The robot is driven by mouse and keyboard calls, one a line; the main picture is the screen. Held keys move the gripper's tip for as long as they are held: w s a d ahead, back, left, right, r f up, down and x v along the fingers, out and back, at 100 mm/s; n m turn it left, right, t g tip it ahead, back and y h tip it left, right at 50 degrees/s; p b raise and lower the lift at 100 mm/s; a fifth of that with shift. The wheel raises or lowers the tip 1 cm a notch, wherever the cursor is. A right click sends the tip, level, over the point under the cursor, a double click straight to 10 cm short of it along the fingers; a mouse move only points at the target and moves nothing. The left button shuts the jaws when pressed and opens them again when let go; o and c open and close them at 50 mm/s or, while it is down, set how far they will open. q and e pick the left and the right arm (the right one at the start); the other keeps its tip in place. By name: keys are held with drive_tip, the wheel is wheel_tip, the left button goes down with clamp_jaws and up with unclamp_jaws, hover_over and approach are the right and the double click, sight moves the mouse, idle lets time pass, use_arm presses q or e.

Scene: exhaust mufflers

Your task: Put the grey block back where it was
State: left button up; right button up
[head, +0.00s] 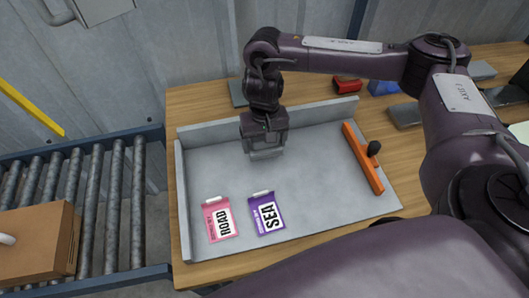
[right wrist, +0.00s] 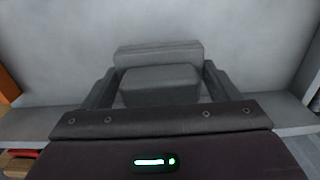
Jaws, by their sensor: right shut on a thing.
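My right gripper (head: 264,145) reaches down over the grey tray (head: 310,150), near its back wall. It is shut on the grey block (head: 265,154), whose lower part shows below the fingers. In the right wrist view the grey block (right wrist: 160,86) sits between the two fingers of the gripper (right wrist: 160,88), with a wider grey part (right wrist: 158,53) just beyond it. I cannot tell whether that is the same block, or whether the block touches the tray floor. My left gripper is not in view.
A roller conveyor (head: 114,205) with a cardboard box (head: 38,245) stands left. The tray's middle is clear.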

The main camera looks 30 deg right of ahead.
sight(265, 150)
wheel_tip(265, 150, down, 4)
drive_tip(key=shift+b, duration=0.75)
drive_tip(key=o, duration=0.9)
drive_tip(key=shift+o, duration=0.2)
wheel_tip(265, 150, up, 12)
drive_tip(key=p, duration=0.4)
drive_tip(key=shift+r, duration=0.1)
drive_tip(key=shift+s, duration=0.15)
